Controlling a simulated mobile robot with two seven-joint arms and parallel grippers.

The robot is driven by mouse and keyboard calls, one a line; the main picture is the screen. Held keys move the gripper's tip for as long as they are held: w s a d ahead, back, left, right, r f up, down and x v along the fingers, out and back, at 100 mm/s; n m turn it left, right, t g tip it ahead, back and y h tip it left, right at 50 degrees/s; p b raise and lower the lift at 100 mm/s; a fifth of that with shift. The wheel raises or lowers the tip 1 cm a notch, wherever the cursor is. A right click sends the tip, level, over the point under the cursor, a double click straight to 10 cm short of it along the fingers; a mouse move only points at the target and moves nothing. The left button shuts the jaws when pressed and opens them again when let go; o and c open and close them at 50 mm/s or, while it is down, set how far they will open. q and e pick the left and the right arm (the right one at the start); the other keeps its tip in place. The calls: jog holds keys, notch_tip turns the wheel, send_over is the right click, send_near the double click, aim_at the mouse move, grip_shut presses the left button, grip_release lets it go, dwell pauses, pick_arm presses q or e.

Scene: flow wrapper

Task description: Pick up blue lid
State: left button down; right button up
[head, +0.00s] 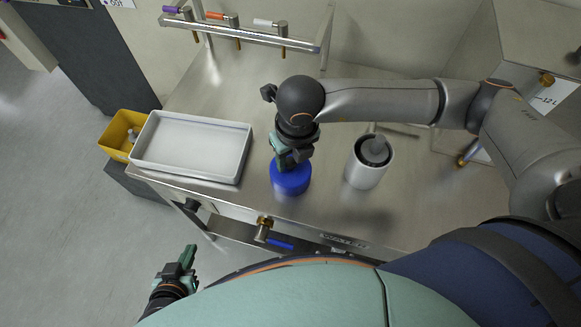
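The blue lid (290,180) is a round, deep blue piece near the front edge of the steel worktop, between the white tray and the white cylinder. My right gripper (288,162) reaches down from above with its fingertips at the lid's top. The gripper's body hides part of the lid, and I cannot tell whether the fingers are closed on it or whether the lid rests on the worktop. My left gripper (181,262) is low at the left, out in front of the worktop and away from the lid. Its finger gap is not clear.
A white tray (150,168) sits left of the lid, with a yellow bin (114,136) beyond it. A white cylinder (352,174) with a grey object inside stands right of the lid. A rail with coloured-handled taps (245,33) runs along the back. Valves (264,228) stick out below the front edge.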

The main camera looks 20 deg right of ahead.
grip_shut()
dwell(1.0)
